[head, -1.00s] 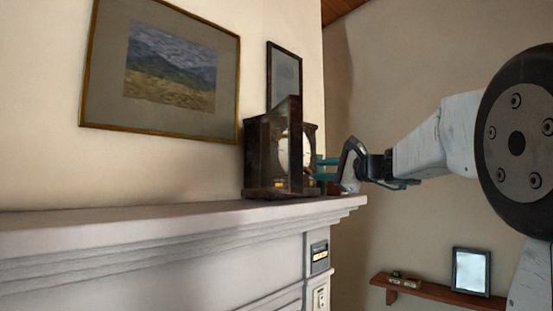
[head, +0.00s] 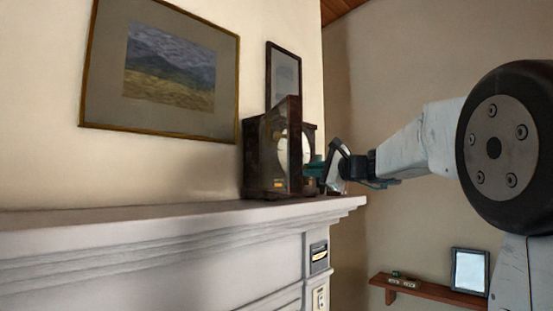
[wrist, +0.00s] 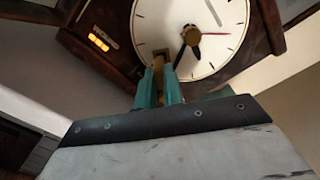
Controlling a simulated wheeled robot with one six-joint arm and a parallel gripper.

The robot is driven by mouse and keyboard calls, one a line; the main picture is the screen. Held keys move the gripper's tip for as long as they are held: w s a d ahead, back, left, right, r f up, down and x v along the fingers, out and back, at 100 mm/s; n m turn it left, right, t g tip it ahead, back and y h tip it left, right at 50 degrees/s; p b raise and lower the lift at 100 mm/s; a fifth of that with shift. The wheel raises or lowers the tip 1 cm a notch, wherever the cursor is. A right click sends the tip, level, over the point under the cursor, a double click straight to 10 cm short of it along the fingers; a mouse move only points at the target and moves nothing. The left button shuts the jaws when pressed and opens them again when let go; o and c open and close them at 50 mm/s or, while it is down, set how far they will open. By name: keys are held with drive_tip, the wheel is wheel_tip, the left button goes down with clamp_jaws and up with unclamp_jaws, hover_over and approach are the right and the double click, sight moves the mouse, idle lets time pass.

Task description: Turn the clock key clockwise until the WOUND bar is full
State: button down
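The dark wooden clock (head: 260,155) stands on the right end of the mantel, its glass door (head: 295,145) swung open. In the wrist view its white face (wrist: 215,60) fills the top, with black hands near the center. The WOUND bar (wrist: 98,42) shows several lit orange segments at the left of the face; whether it is full is too small to tell. The brass clock key (wrist: 160,62) sticks out of the lower face. My gripper (wrist: 160,80) has its teal fingers close together on both sides of the key, apparently shut on it. It reaches in from the right (head: 313,172).
The mantel (head: 170,220) is clear left of the clock. A landscape picture (head: 165,65) and a narrow frame (head: 284,78) hang on the wall. A low shelf (head: 430,292) with a framed panel (head: 470,270) lies at lower right.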

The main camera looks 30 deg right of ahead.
drive_tip(key=shift+f, duration=0.15)
drive_tip(key=m, duration=0.4)
drive_tip(key=shift+w, duration=0.1)
drive_tip(key=shift+m, duration=2.1)
drive_tip(key=m, duration=0.4)
drive_tip(key=c, duration=1.6)
unclamp_jaws()
drive_tip(key=shift+w, duration=0.15)
drive_tip(key=shift+o, duration=0.2)
